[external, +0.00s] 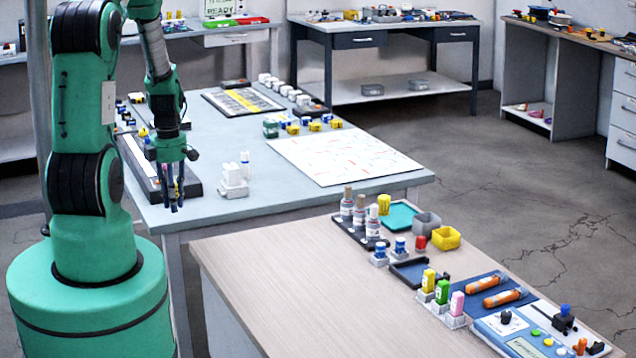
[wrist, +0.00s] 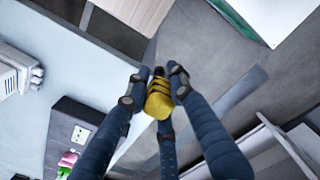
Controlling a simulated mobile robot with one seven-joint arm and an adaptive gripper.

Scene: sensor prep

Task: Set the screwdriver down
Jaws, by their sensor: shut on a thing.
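My gripper (external: 174,206) hangs pointing down at the near left part of the grey-blue table (external: 270,195), by the table's edge. In the wrist view my gripper (wrist: 160,78) has its dark blue fingers closed around a yellow piece with black bands, which I take for the screwdriver (wrist: 158,102). It is seen nearly end on, and its shaft cannot be made out. In the wrist view the floor shows behind the fingertips, with the table's edge to the left.
A dark tray (external: 140,165) lies close behind my gripper, and a white block stand (external: 233,188) stands to its right. A white patterned sheet (external: 345,155) covers the table's right part. The wooden table (external: 290,265) in front has a wide bare left part; several items crowd its right.

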